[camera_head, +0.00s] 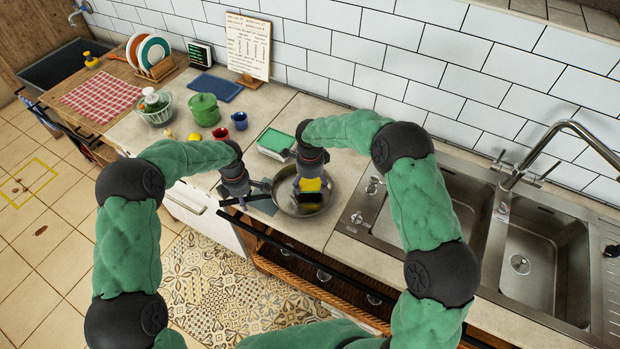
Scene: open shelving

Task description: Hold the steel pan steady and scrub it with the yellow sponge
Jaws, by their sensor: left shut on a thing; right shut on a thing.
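The steel pan (327,207) sits on the counter just left of the sink, near the front edge. My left gripper (253,195) is at the pan's left side, shut on what looks like its handle, which is mostly hidden by the fingers. My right gripper (305,186) is over the pan, shut on the yellow sponge (312,185). The sponge is low inside the pan; its dark underside faces down, and I cannot tell whether it touches the pan's floor.
A tray with a green inside (276,141) stands behind the pan. The double sink (540,256) with a tall tap (560,140) is to the right. The counter's front edge is close.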

